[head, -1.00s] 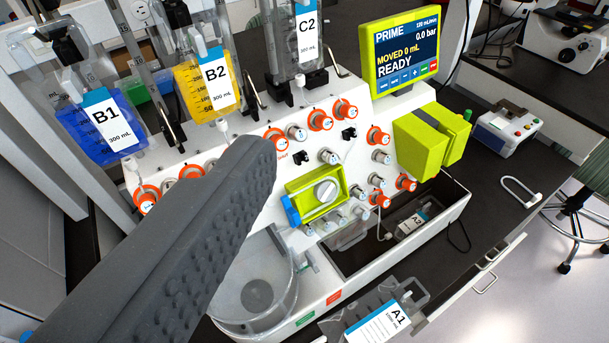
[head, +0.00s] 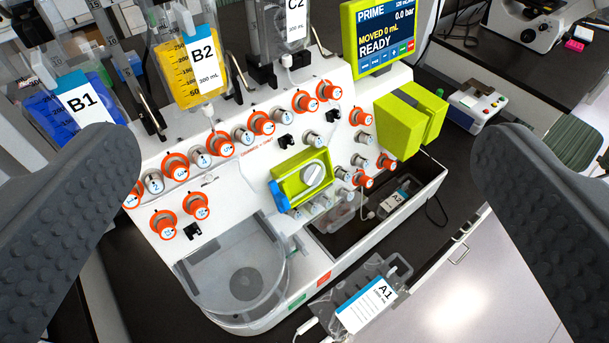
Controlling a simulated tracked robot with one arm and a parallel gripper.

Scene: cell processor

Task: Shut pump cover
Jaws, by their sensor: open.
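The pump is a lime-green housing (head: 290,185) with a white rotor knob (head: 313,174), in the middle of the white machine's front panel. The rotor shows uncovered. A blue piece (head: 278,196) sits at the housing's lower left edge; I cannot tell whether it belongs to the cover, and the cover's own outline is not clear. My gripper (head: 305,152) is open and empty, with one dark ridged finger at each side of the picture. The pump lies between the fingers in the picture, farther away, and neither finger appears to touch it.
Orange-ringed valve knobs (head: 261,122) surround the pump. Below left is a clear round chamber (head: 245,284). A larger lime-green block (head: 405,122) and a screen (head: 378,40) are at the right. Bags B1 (head: 60,112) and B2 (head: 186,80) hang above; bag A1 (head: 345,306) lies in front.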

